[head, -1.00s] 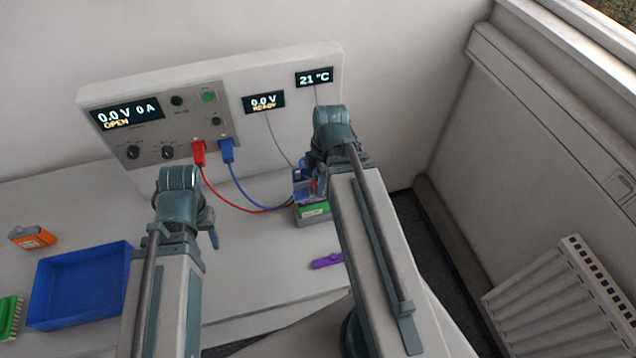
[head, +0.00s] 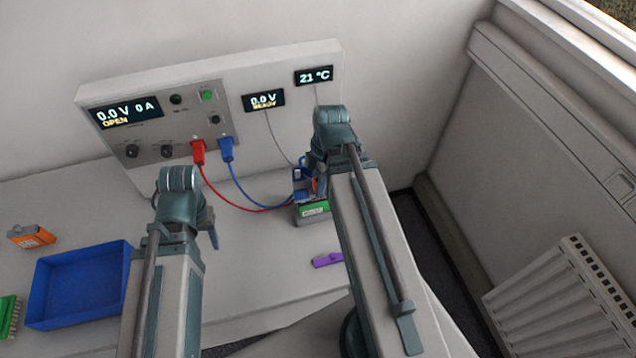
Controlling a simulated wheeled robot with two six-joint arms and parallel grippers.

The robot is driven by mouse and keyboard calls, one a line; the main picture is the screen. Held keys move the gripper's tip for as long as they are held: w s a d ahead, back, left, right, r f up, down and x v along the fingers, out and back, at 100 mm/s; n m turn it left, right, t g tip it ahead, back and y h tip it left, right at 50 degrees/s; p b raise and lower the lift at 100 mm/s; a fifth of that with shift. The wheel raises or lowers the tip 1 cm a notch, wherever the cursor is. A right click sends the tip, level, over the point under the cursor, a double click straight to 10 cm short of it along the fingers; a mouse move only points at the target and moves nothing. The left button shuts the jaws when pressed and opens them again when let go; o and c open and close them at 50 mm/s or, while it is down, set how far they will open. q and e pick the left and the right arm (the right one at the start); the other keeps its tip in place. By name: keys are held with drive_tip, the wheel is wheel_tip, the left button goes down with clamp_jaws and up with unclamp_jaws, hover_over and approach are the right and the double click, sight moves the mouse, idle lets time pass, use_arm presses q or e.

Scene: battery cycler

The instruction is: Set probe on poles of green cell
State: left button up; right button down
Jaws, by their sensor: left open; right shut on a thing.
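The green cell (head: 314,208) stands on the bench, right of centre, with its top partly hidden by my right arm and gripper. My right gripper (head: 308,184) is just above the cell, largely hidden behind its own wrist, and shut on the probe (head: 299,176), a small blue piece on a thin grey cable. Whether the probe touches the cell's poles cannot be told. My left gripper (head: 213,238) is open, mostly hidden by its arm, over the bench left of the cell.
The cycler panel (head: 222,150) stands behind, its displays reading 0.0 V 0 A OPEN, 0.0 V READY and 21 °C. Red (head: 198,152) and blue (head: 227,149) plugs have leads running to the cell area. A blue tray (head: 82,254), orange cell (head: 31,236), green brush-like item (head: 9,316) and purple piece (head: 327,260) lie around.

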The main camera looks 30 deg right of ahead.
drive_tip(key=shift+f+b, duration=0.35)
drive_tip(key=shift+f, duration=0.1)
idle(0.3)
drive_tip(key=shift+r, duration=0.1)
idle(0.4)
wheel_tip(320, 180, up, 7)
drive_tip(key=p, duration=0.7)
idle(2.4)
